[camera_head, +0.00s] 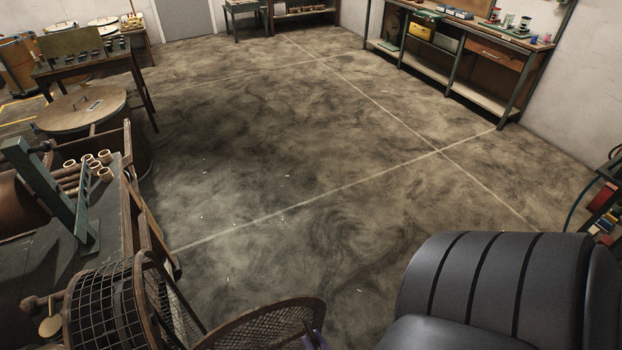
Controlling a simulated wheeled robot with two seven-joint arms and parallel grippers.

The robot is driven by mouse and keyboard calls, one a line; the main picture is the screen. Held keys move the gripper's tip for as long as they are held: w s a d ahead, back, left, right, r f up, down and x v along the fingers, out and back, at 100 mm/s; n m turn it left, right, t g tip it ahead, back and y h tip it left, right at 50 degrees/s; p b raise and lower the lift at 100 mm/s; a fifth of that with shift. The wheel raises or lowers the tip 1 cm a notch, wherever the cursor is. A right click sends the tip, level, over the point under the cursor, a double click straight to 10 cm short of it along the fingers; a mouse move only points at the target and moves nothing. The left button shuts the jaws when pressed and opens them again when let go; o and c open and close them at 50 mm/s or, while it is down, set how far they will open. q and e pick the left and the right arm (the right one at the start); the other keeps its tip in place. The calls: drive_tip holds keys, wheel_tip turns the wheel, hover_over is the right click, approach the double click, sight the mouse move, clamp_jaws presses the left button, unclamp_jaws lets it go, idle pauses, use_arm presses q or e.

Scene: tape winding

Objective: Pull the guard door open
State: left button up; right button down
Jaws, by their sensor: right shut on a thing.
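The guard is a rusty wire-mesh cage (103,308) at the bottom left, beside the machine bench. A curved mesh panel with a brown rim, which looks like the guard door (262,326), stands out from the cage to the right at the bottom edge. There is a gap between the cage and this panel. A small purplish part of my right gripper (315,341) shows at the panel's right end, shut on its edge. Most of this gripper is cut off by the frame's bottom edge. My left gripper is not in view.
The machine bench (100,235) with several cardboard tubes (88,172) stands at the left. A round wooden lid (82,108) and a side table (85,68) are behind it. A workbench (465,50) stands at the back right. The middle floor (290,150) is clear.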

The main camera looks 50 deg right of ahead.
drive_tip(key=shift+s+a, duration=0.15)
drive_tip(key=shift+s, duration=0.05)
idle(0.3)
drive_tip(key=c, duration=1)
unclamp_jaws()
drive_tip(key=b+v, duration=0.1)
drive_tip(key=v, duration=0.9)
drive_tip(key=shift+b, duration=0.4)
